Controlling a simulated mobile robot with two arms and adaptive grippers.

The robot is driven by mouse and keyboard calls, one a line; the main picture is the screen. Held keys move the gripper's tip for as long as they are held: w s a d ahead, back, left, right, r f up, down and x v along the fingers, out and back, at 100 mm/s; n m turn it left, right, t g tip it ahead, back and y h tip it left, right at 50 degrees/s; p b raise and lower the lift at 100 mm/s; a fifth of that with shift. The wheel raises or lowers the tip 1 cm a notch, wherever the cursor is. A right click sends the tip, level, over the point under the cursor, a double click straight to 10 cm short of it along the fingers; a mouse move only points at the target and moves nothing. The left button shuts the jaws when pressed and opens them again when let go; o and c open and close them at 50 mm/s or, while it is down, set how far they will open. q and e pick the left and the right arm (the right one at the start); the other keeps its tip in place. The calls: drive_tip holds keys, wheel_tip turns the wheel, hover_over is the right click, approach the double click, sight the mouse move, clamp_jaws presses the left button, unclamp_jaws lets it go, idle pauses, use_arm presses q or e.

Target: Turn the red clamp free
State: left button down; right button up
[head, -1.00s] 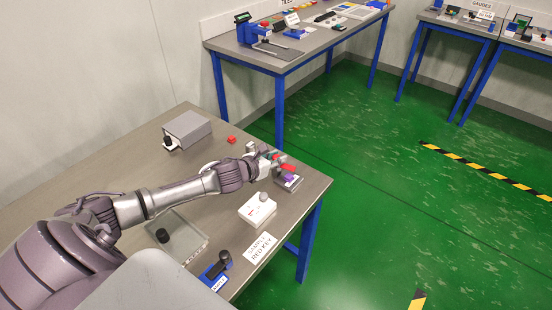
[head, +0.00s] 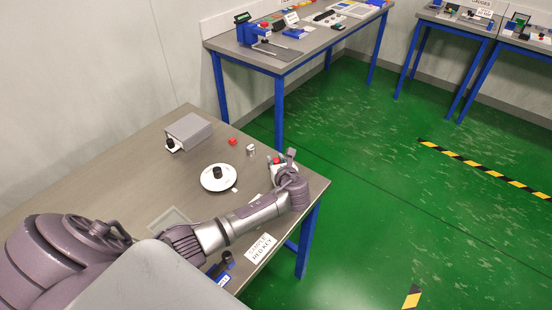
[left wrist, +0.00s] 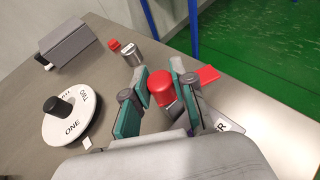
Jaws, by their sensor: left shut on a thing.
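The red clamp (left wrist: 161,88) shows as a rounded red knob between the green-padded fingers in the left wrist view. My left gripper (left wrist: 160,92) is shut on it. In the head view my left gripper (head: 281,160) is at the table's right end, and its wrist hides most of what it holds. A flat red piece (left wrist: 209,75) sticks out just beyond the right finger in the left wrist view. The body under the knob is largely hidden by the fingers. My right gripper is not in view.
A white dial (head: 206,185) with a black knob lies left of the gripper. A small red piece (head: 232,142), a silver cylinder (head: 251,152) and a grey box (head: 188,130) stand behind. A sign (head: 262,247) lies near the front edge. The table's right edge is close.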

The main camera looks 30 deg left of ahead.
use_arm(q)
drive_tip(key=shift+n+g+y+b, duration=0.35)
drive_tip(key=shift+n+g+y, duration=1.05)
drive_tip(key=shift+n+g, duration=0.8)
drive_tip(key=c, duration=0.9)
unclamp_jaws()
drive_tip(key=shift+c, duration=0.2)
drive_tip(key=v, duration=1.2)
drive_tip(key=shift+w+d, duration=0.1)
drive_tip(key=shift+w, duration=0.05)
